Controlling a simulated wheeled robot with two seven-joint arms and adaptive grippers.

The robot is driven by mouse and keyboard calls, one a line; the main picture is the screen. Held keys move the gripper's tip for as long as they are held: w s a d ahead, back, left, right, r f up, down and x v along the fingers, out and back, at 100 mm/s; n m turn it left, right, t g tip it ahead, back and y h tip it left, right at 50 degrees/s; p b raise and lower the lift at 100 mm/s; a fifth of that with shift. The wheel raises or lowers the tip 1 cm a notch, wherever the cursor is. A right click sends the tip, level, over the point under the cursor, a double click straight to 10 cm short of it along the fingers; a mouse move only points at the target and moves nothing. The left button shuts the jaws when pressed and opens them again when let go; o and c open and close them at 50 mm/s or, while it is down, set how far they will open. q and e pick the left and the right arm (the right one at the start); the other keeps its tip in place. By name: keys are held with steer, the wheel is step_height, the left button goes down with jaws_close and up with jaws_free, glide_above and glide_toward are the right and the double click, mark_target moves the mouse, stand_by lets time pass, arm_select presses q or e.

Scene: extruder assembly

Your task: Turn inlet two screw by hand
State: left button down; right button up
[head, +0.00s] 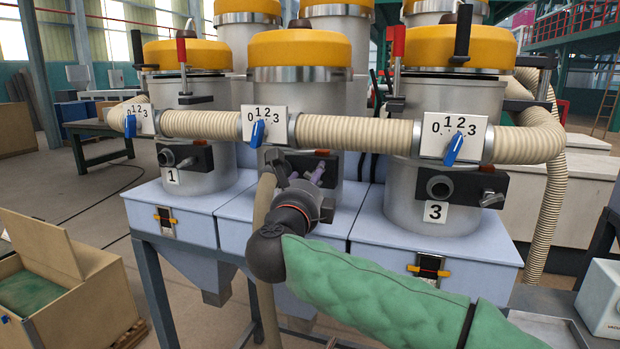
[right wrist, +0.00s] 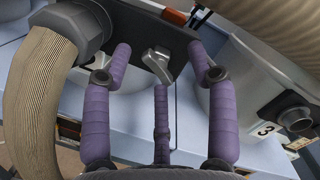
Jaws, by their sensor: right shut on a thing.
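The inlet two screw (right wrist: 158,63) is a grey metal wing screw on the dark inlet plate (right wrist: 140,30) of the middle hopper. In the right wrist view it sits between the purple fingers of my right gripper (right wrist: 160,75), which is shut on it. In the head view my right gripper (head: 312,175) reaches up to the front of the middle hopper (head: 300,100), and my wrist and fingers hide the screw. A beige hose (right wrist: 40,100) is fitted at the inlet beside the screw and hangs down. My left gripper is not in view.
Hopper one (head: 200,125) stands left and hopper three (head: 400,185) right, each with its own inlet plate. A ribbed beige pipe (head: 350,135) with blue dial levers crosses in front.

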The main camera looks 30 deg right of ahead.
steer(key=shift+d+r, duration=0.1)
steer(key=shift+d, duration=0.05)
steer(key=shift+c, duration=0.3)
steer(key=shift+s, duration=0.1)
steer(key=shift+c, duration=0.2)
steer(key=shift+s+a, duration=0.3)
steer(key=shift+a, duration=0.3)
steer(key=shift+c, duration=0.6)
steer(key=shift+w+a+v, duration=0.1)
steer(key=shift+v, duration=1.05)
steer(key=shift+w+a+v, duration=0.15)
steer(key=shift+v, duration=0.95)
steer(key=shift+s, duration=0.1)
steer(key=v, duration=1.2)
